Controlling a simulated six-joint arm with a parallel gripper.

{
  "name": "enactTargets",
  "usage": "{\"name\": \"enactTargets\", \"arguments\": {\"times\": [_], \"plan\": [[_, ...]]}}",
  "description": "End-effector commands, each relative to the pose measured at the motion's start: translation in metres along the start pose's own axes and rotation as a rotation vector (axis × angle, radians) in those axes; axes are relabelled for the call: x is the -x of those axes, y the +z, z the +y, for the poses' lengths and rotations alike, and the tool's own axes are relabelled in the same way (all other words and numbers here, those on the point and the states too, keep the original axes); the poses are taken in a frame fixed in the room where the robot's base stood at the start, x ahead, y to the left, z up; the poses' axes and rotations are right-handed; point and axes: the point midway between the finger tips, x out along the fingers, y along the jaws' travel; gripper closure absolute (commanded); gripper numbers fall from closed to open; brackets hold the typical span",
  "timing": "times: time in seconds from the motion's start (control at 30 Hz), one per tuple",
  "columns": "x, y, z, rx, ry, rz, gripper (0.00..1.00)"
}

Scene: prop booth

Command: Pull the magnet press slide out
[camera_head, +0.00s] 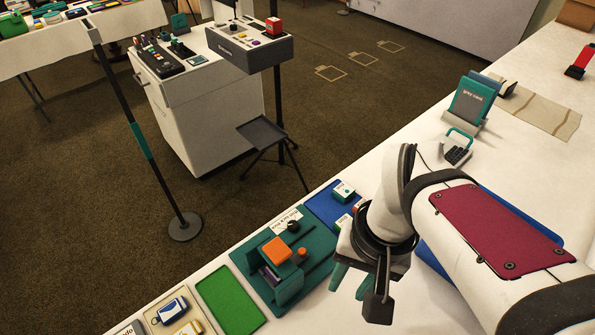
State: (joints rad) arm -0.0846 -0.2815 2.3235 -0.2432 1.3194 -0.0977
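The magnet press (322,245) is a teal unit on the near table, left of my arm. It has an orange block (278,250) on top, a black knob and a small orange knob. A dark purplish piece, which looks like the slide (269,276), shows low at its front left beneath the orange block. How far the slide sits in is hard to tell. My gripper (351,281) is just right of the press, apart from it in the picture. Its two teal fingers point down with a gap between them and nothing visible inside. Its height above the table is unclear.
A green mat (231,299) lies left of the press, with a tray of small badges (180,312) beyond it. A blue mat (328,208) with small white-and-teal boxes lies behind it. A phone-like stand (471,101) is farther back. The table's edge runs close along the press's left side.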

Motion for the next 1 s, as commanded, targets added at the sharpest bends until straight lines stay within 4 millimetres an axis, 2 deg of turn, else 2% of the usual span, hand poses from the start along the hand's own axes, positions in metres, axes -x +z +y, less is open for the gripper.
{"name": "enactTargets", "arguments": {"times": [0.03,0.07,0.13,0.2,0.3,0.47,0.8,1.0], "plan": [[-0.003,-0.031,-0.018,0.105,0.022,-0.006,0.53],[-0.007,-0.050,-0.029,0.175,0.035,-0.003,0.48],[-0.019,-0.089,-0.057,0.322,0.059,0.004,0.45],[-0.035,-0.117,-0.080,0.438,0.078,0.009,0.45],[-0.052,-0.139,-0.101,0.535,0.093,0.014,0.45],[-0.075,-0.144,-0.104,0.562,0.098,0.013,0.45],[-0.165,-0.147,-0.095,0.556,0.097,0.011,0.45],[-0.199,-0.149,-0.093,0.555,0.097,0.014,0.45]]}}
